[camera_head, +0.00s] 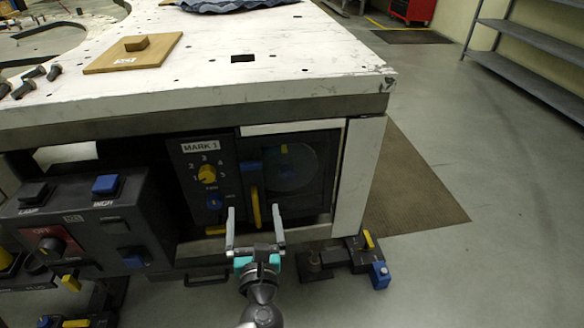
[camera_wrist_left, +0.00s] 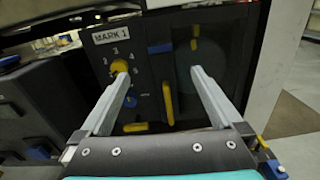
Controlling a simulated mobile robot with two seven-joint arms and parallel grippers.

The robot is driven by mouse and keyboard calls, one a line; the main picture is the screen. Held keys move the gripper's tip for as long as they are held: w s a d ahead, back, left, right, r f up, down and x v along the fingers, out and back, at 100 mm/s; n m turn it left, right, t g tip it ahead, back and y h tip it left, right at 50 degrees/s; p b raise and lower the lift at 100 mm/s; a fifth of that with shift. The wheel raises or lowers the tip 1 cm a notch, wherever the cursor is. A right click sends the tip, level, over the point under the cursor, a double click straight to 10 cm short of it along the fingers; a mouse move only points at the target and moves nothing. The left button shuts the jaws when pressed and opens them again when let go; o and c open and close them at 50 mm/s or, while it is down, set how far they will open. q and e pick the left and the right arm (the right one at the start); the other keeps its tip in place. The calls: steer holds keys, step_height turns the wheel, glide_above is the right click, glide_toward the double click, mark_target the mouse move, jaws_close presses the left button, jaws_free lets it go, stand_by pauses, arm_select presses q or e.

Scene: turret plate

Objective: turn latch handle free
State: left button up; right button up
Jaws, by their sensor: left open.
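The latch handle, a yellow upright bar (camera_head: 255,206), sits on the dark panel under the table, just left of a round dark window (camera_head: 291,172). It also shows in the left wrist view (camera_wrist_left: 168,102), hanging straight down between my fingers in the picture. My left gripper (camera_head: 254,209) is open in front of the panel, one finger on each side of the handle in the picture. I cannot tell whether the fingers reach it; they do not appear closed on it. My right gripper is not in view.
The MARK 1 panel (camera_head: 201,148) left of the handle has a yellow knob (camera_head: 207,174) and a blue button (camera_head: 214,202). A dark control box (camera_head: 95,222) stands further left. The white table top (camera_head: 300,60) overhangs above. Open floor lies to the right.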

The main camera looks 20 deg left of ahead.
arm_select(q)
steer(key=b, duration=0.3)
glide_toward(251, 167)
steer(key=shift+n, duration=0.4)
steer(key=x, duration=0.8)
steer(key=shift+w+a, duration=0.1)
steer(key=shift+w, duration=0.05)
steer(key=shift+w+a, duration=0.25)
steer(key=shift+w, duration=0.2)
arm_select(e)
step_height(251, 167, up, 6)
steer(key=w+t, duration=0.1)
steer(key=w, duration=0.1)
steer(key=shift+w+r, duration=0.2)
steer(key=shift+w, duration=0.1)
arm_select(q)
steer(key=shift+c, duration=0.2)
steer(key=c, duration=1.3)
